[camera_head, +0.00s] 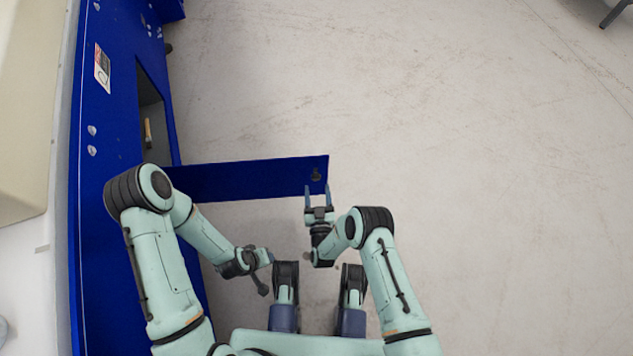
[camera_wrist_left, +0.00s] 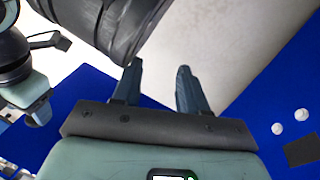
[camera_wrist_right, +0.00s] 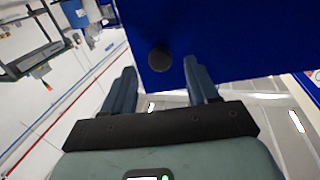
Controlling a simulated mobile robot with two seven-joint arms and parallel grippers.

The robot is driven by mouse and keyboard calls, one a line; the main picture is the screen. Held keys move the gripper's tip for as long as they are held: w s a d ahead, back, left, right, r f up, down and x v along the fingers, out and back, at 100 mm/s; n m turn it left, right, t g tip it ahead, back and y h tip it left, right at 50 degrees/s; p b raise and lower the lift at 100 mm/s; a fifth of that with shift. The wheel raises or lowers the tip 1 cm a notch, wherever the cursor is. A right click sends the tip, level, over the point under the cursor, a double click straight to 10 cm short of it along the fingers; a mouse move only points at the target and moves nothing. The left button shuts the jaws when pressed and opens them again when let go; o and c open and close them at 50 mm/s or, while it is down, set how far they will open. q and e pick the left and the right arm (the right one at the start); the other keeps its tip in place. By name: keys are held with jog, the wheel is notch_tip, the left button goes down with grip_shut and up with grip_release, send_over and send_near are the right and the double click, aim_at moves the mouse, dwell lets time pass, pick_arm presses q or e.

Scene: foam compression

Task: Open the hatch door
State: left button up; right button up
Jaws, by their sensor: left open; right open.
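The blue hatch door (camera_head: 250,180) stands swung out from the blue machine, roughly square to its side. Its dark opening (camera_head: 150,120) shows at the left. A black round knob (camera_head: 316,175) sits near the door's free end. My right gripper (camera_head: 318,190) is open at that end. In the right wrist view the knob (camera_wrist_right: 159,59) appears between the open fingers; I cannot tell whether they touch it. My left gripper (camera_wrist_left: 159,68) is open and empty, away from the door; in the head view its fingers are hard to make out.
The blue machine body (camera_head: 100,180) runs along the left, with a label (camera_head: 102,68) on it. Something yellowish (camera_head: 147,132) shows inside the opening. The pale floor (camera_head: 430,100) beyond and to the right of the door is clear. A dark leg-like object (camera_head: 615,14) is at the far top right.

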pick_arm(q)
jog(key=shift+w+d+r+t+p, duration=0.15)
jog(key=shift+w+r+t+p, duration=0.15)
jog(key=shift+w+r, duration=0.65)
pick_arm(e)
jog(key=shift+s+d, duration=0.15)
jog(key=shift+s, duration=0.65)
jog(key=shift+s+d, duration=0.1)
jog(key=shift+s, duration=0.7)
